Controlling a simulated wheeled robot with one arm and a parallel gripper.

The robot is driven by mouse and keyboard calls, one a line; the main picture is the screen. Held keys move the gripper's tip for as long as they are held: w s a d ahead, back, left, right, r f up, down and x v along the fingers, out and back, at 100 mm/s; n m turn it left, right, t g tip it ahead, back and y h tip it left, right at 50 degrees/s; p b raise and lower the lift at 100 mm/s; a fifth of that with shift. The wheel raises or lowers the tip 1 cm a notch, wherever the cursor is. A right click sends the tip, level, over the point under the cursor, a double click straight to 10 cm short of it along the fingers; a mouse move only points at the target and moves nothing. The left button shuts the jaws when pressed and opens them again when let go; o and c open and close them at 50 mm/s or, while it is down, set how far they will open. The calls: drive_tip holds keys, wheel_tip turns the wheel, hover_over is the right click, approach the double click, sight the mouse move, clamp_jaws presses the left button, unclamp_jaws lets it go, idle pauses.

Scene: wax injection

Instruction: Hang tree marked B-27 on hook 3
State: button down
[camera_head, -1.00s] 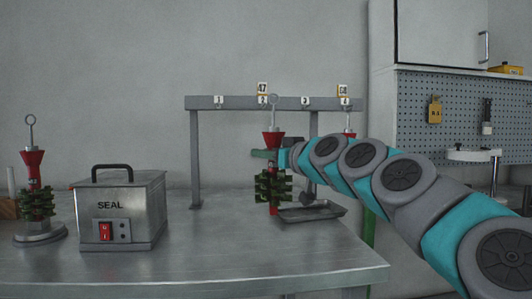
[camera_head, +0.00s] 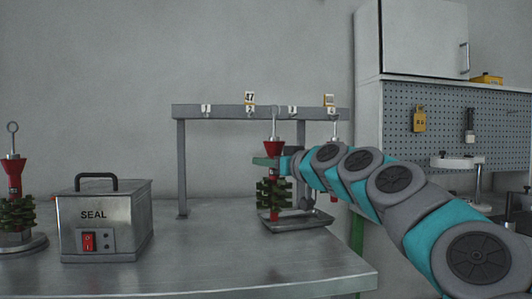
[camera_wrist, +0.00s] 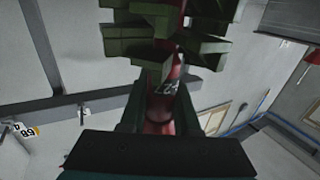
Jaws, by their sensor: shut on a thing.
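The held tree (camera_head: 273,190) has a red cup, green wax pieces and a metal ring on top. My gripper (camera_head: 278,162) is shut on its red stem, upright in front of the rail. Hook 3 looks empty. Another tree (camera_head: 334,130) hangs at hook 4, mostly hidden behind my arm.
The grey rail (camera_head: 220,112) stands on the metal table (camera_head: 190,262). A tray (camera_head: 310,222) lies below the held tree. The SEAL box (camera_head: 100,225) and another tree (camera_head: 15,200) on a stand are at left. Yellow-edged tags sit above hooks 2 and 4.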

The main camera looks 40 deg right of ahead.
drive_tip(key=shift+d+r+b, duration=0.55)
drive_tip(key=shift+d+b, duration=0.6)
drive_tip(key=shift+d, duration=4.25)
drive_tip(key=w+d+f+p, duration=0.1)
drive_tip(key=w+d+p, duration=0.4)
drive_tip(key=w, duration=0.3)
drive_tip(key=shift+p, duration=0.45)
drive_tip(key=shift+f, duration=0.1)
drive_tip(key=c, duration=0.6)
unclamp_jaws()
drive_tip(key=shift+o, duration=0.2)
drive_tip(key=shift+d, duration=0.1)
